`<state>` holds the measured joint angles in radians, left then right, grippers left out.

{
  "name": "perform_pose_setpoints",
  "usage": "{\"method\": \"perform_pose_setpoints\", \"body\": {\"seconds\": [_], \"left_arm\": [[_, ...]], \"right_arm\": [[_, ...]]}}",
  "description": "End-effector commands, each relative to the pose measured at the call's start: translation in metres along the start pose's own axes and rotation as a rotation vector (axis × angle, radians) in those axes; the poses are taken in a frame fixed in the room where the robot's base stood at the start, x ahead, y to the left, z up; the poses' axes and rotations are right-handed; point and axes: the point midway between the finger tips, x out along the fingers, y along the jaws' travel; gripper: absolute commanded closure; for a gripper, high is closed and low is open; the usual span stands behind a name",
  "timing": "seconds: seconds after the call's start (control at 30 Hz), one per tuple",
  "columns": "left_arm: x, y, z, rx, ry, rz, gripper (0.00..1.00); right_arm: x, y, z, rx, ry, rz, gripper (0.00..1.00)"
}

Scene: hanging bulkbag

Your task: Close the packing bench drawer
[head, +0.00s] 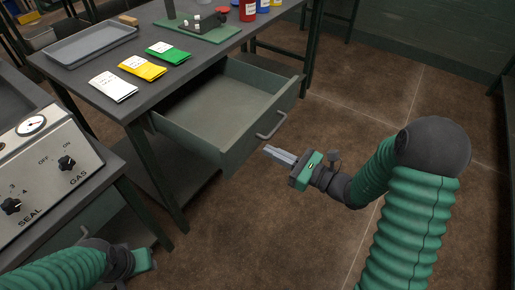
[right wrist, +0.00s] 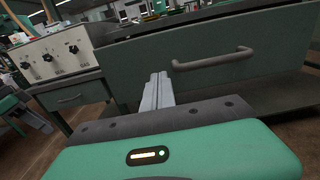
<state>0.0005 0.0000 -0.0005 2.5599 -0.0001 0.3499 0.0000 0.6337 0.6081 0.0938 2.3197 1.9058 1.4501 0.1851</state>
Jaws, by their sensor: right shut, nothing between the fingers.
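The packing bench drawer (head: 222,110) is pulled out from under the bench top in the head view, and its inside looks empty. Its grey bar handle (head: 271,125) is on the front panel. In the right wrist view the drawer front (right wrist: 235,60) and handle (right wrist: 212,60) face the camera. My right gripper (head: 268,150) is shut and empty, just in front of the drawer front and below the handle in the head view, apart from it. My left gripper (head: 143,262) shows only partly at the bottom left; its fingers cannot be made out.
The packing bench (head: 70,78) holds a grey tray (head: 92,44), white, yellow and green packets (head: 168,53), and bottles (head: 249,10). A sealing machine (head: 45,155) with knobs and a gauge stands at the left. The floor right of the drawer is clear.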

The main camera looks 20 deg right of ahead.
Motion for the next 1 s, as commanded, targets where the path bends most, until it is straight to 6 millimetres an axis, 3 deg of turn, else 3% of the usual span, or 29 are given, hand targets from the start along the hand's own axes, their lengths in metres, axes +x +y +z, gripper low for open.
{"method": "perform_pose_setpoints", "body": {"seconds": [0.23,0.77,1.0], "left_arm": [[0.014,0.000,0.003,0.001,0.000,0.000,0.64],[0.015,0.000,0.004,0.001,0.000,0.000,0.64],[0.013,0.000,0.003,0.001,0.000,0.000,0.64]], "right_arm": [[0.041,0.001,-0.002,-0.001,0.001,0.002,1.00],[0.051,0.001,0.000,0.000,0.001,0.000,1.00],[0.079,0.001,0.000,-0.001,0.001,0.003,1.00]]}}
